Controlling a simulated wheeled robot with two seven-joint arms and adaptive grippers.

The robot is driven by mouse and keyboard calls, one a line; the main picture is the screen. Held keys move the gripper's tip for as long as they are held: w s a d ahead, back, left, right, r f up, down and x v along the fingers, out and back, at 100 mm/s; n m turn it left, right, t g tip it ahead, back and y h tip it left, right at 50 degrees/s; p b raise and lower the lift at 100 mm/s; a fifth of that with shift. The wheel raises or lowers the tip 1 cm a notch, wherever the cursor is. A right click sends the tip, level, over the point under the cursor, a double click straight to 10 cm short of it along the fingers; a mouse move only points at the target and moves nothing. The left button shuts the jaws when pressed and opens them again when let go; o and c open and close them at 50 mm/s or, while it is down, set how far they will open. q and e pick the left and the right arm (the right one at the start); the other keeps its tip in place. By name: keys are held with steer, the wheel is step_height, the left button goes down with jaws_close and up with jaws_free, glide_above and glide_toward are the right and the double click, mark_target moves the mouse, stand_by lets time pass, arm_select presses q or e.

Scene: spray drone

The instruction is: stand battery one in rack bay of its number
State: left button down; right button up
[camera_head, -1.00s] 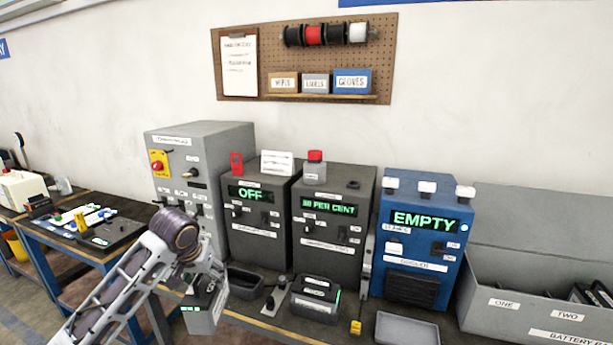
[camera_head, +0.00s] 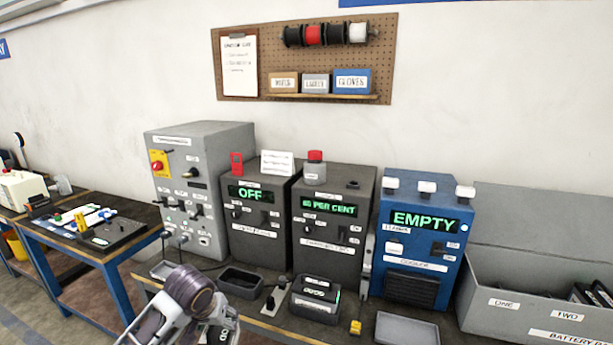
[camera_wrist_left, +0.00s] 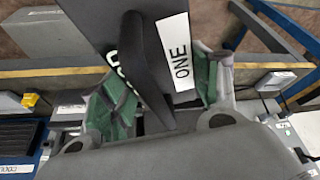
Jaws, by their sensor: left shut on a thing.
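Battery one (camera_wrist_left: 135,25) is a dark grey block with a black handle and a white label reading ONE, seen in the left wrist view. My left gripper (camera_wrist_left: 160,92) is shut on it, with a green-padded finger on each side of the handle. In the head view my left gripper (camera_head: 205,328) is at the bottom edge, and the battery is mostly hidden or cut off there. The grey battery rack (camera_head: 535,318) stands at the far right, with bay labels ONE (camera_head: 503,303) and TWO (camera_head: 567,314). Dark items stand near its right end. My right gripper is not in view.
Another battery (camera_head: 315,300) sits in a dock in front of the charger (camera_head: 333,225). An empty dark tray (camera_head: 243,281), a yellow item (camera_head: 356,327), a grey tray (camera_head: 407,329) and the blue cooler (camera_head: 422,240) lie between my left gripper and the rack.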

arm_select(q)
steer(key=s+f, duration=0.2)
steer(key=s+d+f, duration=0.1)
steer(key=f, duration=0.1)
steer(key=shift+s+d+f, duration=0.15)
steer(key=shift+s+f, duration=0.2)
steer(key=shift+f, duration=0.05)
steer(key=shift+s+f, duration=0.6)
steer(key=shift+f, duration=0.15)
steer(key=shift+d, duration=0.1)
stand_by(0.6)
